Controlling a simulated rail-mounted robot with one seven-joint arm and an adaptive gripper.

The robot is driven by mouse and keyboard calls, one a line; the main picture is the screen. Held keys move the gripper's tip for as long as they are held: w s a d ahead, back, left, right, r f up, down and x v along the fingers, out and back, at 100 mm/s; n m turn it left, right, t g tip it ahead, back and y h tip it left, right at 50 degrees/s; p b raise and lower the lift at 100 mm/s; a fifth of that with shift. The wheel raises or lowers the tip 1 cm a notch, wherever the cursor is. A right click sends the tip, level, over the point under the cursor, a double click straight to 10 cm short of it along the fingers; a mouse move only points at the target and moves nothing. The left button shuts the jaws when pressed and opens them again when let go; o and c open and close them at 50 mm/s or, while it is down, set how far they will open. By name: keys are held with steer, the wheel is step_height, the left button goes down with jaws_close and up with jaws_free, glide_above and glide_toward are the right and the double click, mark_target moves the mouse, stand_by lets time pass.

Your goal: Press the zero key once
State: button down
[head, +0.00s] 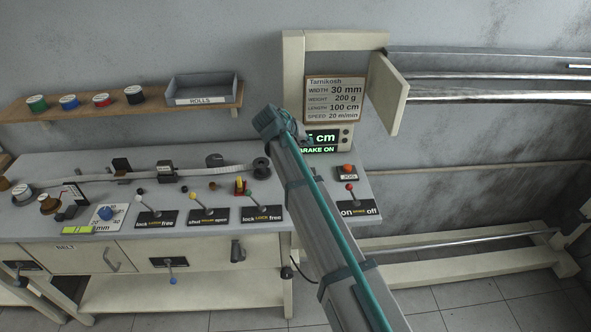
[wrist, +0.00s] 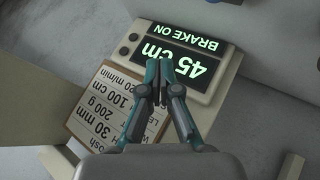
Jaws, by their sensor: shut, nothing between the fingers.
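A length display (head: 323,140) hangs on the wall below the job card and reads "cm" and "BRAKE ON" in green; my arm hides its left part. In the wrist view the display (wrist: 180,62) appears upside down and reads "45 cm". Two small round keys (wrist: 124,50) sit on its casing at one end; their markings are too small to read. An orange button (head: 347,169) on a small labelled plate stands below the display; its label is not clearly legible. My gripper (wrist: 160,95) is shut and empty, in front of the display's lower edge in the wrist view; contact cannot be told.
The job card (head: 333,98) hangs in a cream cabinet with an open door (head: 386,92). A red-knobbed on/off lever (head: 349,187) stands in front of the orange button. Several lever plates and rollers cover the bench (head: 120,215). A shelf (head: 120,103) holds spools and a grey tray (head: 202,90).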

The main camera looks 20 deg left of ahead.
steer(key=shift+s+a+r, duration=0.1)
steer(key=shift+a, duration=0.1)
stand_by(0.4)
steer(key=shift+f+b, duration=1.95)
steer(key=shift+f, duration=2.45)
steer(key=shift+f+b, duration=0.35)
steer(key=shift+f, duration=0.1)
